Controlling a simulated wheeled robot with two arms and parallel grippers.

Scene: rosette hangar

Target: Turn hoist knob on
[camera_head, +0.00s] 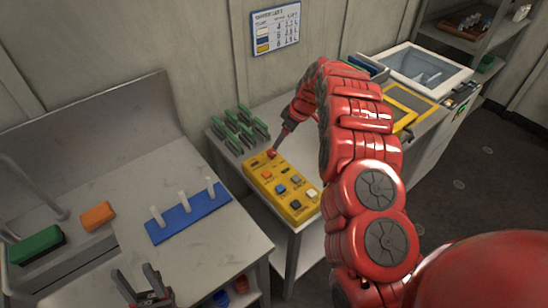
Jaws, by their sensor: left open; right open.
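A yellow control box (262,183) lies on the middle table, with several coloured buttons and dark switches. A red round knob (271,153) is at its far end. The labels are too small to read, so I cannot tell which control is the hoist knob. My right arm reaches over from the right, and my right gripper (279,143) points down at the far end of the box, by the red knob. I cannot tell if it touches. My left gripper (138,279) is open and empty at the bottom left, in front of the left bench.
The left bench holds a blue strip (188,216) with white pegs, an orange block (98,215) and a green block (36,244). Green clips (240,128) stand behind the box. A white bin (424,68) and yellow tray (408,100) are further right.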

